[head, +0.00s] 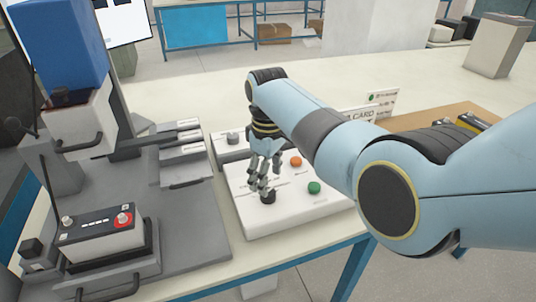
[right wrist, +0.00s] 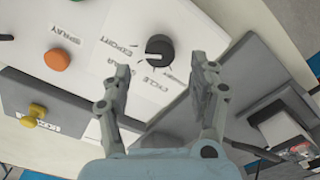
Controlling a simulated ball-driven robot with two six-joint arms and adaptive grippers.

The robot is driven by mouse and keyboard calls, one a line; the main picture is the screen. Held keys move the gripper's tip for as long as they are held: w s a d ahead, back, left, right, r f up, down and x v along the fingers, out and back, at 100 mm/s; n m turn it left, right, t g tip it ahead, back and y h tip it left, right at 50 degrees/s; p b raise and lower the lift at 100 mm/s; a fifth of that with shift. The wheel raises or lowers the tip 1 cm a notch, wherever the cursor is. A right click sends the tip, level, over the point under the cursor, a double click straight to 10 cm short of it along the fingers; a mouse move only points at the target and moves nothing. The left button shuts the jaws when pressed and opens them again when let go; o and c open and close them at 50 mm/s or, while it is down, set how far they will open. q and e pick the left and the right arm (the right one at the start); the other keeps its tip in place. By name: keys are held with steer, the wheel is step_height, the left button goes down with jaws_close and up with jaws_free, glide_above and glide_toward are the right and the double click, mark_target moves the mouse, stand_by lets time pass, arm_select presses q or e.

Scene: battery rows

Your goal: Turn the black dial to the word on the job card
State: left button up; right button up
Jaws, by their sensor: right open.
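The black dial (head: 268,197) sits on a white control panel (head: 300,215). In the right wrist view the dial (right wrist: 159,47) has a light mark on its left side. Printed words around it include EXPORT and CYCLE; another is too blurred to read. My right gripper (head: 262,178) is just above the dial, pointing down. In the right wrist view its two fingers (right wrist: 164,75) are apart, with the dial beyond the gap between their tips and nothing held. The job card (head: 359,114) stands behind my right arm, partly hidden; its word cannot be read. My left gripper is not in view.
An orange button (head: 296,161) and a green button (head: 314,187) sit close to the dial. A battery (head: 100,235) rests in a grey fixture at the left. A small grey box with a knob (head: 233,138) stands behind the panel. Bare table lies beyond.

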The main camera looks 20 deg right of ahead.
step_height(320, 180, up, 7)
steer(key=shift+r, duration=0.15)
stand_by(0.4)
steer(key=s+d+f+m+t, duration=0.1)
steer(key=s+d+f+m, duration=0.2)
steer(key=s, duration=0.5)
steer(key=s+d+f+m+t, duration=0.1)
steer(key=s+d+f, duration=0.3)
steer(key=s+d, duration=0.3)
steer(key=s+d+r+m+t+h, duration=0.1)
steer(key=s+r, duration=0.3)
steer(key=s, duration=0.5)
steer(key=s+r+m+t, duration=0.1)
steer(key=s+r+m, duration=0.15)
steer(key=s, duration=0.65)
step_height(320, 180, down, 33)
steer(key=s+d+g+b, duration=0.2)
steer(key=d+b, duration=0.1)
steer(key=b, duration=0.5)
steer(key=s+f+g+b, duration=0.1)
steer(key=s+f+b, duration=0.4)
steer(key=s+f, duration=1.3)
step_height(320, 180, down, 4)
steer(key=shift+d+f+b, duration=0.1)
steer(key=shift+d+b, duration=0.2)
steer(key=shift+b, duration=0.1)
